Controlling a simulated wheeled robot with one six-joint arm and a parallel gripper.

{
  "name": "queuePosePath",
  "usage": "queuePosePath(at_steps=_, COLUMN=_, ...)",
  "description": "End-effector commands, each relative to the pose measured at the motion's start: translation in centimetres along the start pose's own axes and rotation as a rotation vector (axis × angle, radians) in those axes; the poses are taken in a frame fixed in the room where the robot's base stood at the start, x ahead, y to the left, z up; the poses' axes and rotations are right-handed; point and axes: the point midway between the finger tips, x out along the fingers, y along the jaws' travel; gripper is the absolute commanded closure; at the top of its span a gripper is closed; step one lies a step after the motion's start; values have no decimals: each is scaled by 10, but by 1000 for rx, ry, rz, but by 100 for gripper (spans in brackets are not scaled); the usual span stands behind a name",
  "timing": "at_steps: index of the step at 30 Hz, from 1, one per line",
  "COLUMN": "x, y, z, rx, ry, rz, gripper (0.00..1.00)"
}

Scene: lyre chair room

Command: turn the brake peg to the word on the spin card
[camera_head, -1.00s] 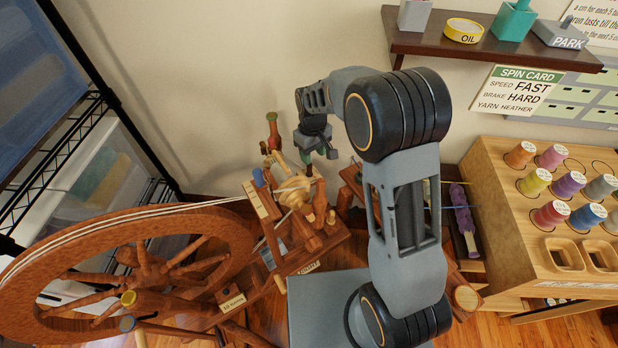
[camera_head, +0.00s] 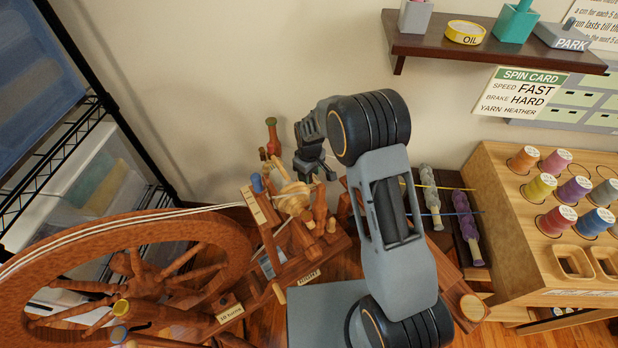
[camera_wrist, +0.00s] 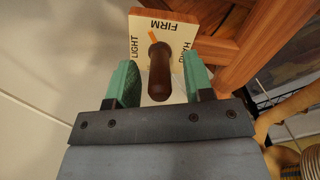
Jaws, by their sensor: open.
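The spin card (camera_head: 520,92) on the wall reads SPEED FAST, BRAKE HARD, YARN HEATHER. In the wrist view, the dark brown brake peg (camera_wrist: 160,72) stands out from a pale dial plate (camera_wrist: 180,30). The plate reads LIGHT at left, FIRM at the top and a partly hidden word at right that looks like HARD. An orange pointer (camera_wrist: 153,36) points up-left, between LIGHT and FIRM. My gripper (camera_wrist: 160,85) is open, its green pads on either side of the peg, with visible gaps. In the head view, my gripper (camera_head: 315,168) is over the spinning wheel's upright parts.
The large wooden wheel (camera_head: 130,270) fills the lower left. A wall shelf (camera_head: 440,50) hangs above right. A wooden thread-spool stand (camera_head: 520,220) is at the right, beside yarn skeins (camera_head: 466,230). A wire rack (camera_head: 60,150) stands at the left.

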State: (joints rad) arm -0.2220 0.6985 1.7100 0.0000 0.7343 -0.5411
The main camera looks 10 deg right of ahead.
Motion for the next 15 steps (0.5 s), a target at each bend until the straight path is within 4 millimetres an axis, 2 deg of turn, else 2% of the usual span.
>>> queuePosePath(at_steps=6, x=15, y=0, z=0, rx=1, ry=1, rz=0, gripper=53)
queuePosePath(at_steps=15, x=17, y=0, z=0, rx=1, ry=1, rz=1, gripper=53)
